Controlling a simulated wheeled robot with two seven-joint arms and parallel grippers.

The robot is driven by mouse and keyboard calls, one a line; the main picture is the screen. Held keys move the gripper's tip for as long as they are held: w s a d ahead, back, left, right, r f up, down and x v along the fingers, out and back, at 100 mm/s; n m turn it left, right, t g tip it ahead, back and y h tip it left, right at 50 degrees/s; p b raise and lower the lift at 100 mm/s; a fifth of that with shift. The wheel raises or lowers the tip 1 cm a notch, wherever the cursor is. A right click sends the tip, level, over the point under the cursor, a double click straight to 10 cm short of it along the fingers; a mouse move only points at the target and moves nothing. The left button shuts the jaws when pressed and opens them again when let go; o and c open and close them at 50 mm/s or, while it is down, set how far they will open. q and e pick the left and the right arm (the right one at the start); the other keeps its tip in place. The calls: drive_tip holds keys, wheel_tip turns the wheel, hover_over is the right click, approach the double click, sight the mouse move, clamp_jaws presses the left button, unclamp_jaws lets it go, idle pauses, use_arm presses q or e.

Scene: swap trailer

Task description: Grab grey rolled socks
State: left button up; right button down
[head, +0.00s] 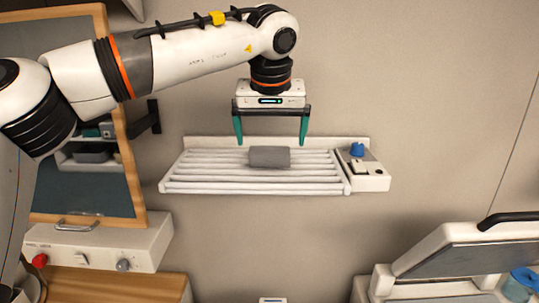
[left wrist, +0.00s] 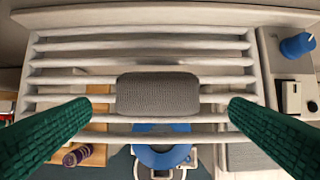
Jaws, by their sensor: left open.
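The grey rolled socks (head: 269,157) lie on a white slatted rack (head: 210,178) fixed to the wall. In the left wrist view the socks (left wrist: 158,93) show as a knitted grey roll lying across the slats, centred between my fingers. My left gripper (head: 271,140) is open, pointing down above the rack, with one green finger to each side of the socks. In the left wrist view my left gripper (left wrist: 160,130) has a clear gap between each finger and the socks. My right gripper is not in view.
A white box with a blue knob (head: 357,150) adjoins the rack's right end. A framed mirror or window (head: 130,150) is at the left, above a white panel with a red knob (head: 39,260). A white machine with a raised lid (head: 455,250) stands lower right.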

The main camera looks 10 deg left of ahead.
sight(269, 148)
use_arm(q)
drive_tip(key=p+x, duration=0.2)
drive_tip(key=x, duration=0.2)
drive_tip(key=shift+a+f, duration=0.2)
drive_tip(key=shift+f, duration=0.2)
drive_tip(key=shift+w+f, duration=0.2)
drive_tip(key=shift+f, duration=0.05)
drive_tip(key=shift+s+d, duration=0.1)
drive_tip(key=c, duration=1.1)
